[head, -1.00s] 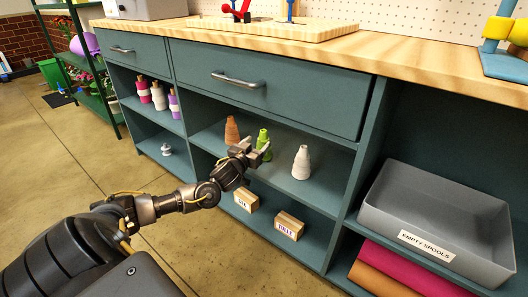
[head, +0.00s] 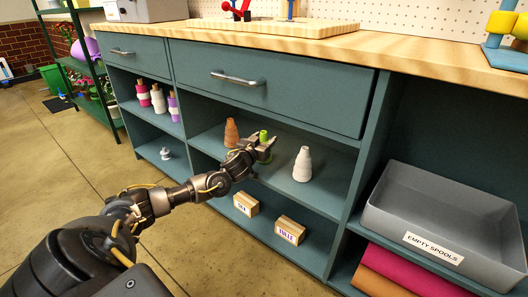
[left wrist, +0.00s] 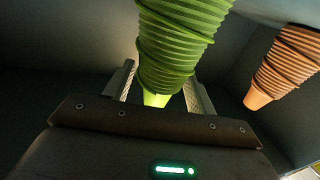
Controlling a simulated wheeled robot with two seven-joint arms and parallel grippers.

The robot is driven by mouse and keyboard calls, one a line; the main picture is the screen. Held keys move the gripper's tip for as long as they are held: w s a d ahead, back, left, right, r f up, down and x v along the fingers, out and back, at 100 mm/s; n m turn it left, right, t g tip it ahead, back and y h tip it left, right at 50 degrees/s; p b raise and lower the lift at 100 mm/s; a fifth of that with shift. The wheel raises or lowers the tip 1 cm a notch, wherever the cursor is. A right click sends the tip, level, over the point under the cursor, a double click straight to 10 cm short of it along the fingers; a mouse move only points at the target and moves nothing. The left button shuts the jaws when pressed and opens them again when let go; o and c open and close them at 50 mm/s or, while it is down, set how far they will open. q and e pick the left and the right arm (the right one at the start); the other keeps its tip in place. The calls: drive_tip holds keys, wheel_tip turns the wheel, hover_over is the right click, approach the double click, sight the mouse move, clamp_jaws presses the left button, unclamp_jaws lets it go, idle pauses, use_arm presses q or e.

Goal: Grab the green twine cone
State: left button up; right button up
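The green twine cone (head: 263,134) stands on the upper open shelf, between an orange-brown cone and a white cone. My left gripper (head: 268,149) reaches in at it from the front left and hides most of its body in the head view. In the left wrist view the green cone (left wrist: 178,45) looks inverted, its narrow end towards the palm, with one finger of my left gripper (left wrist: 163,92) on each side. The fingers stand apart; whether they touch the cone is unclear. My right gripper is out of view.
The brown cone (head: 231,132) stands close on the left; it also shows in the left wrist view (left wrist: 285,65). The white cone (head: 302,164) stands to the right. Drawers and a worktop overhang the shelf (head: 325,187). Two labelled boxes are below; a grey tray (head: 418,240) is right.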

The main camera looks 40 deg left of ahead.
use_arm(q)
drive_tip(key=c, duration=0.9)
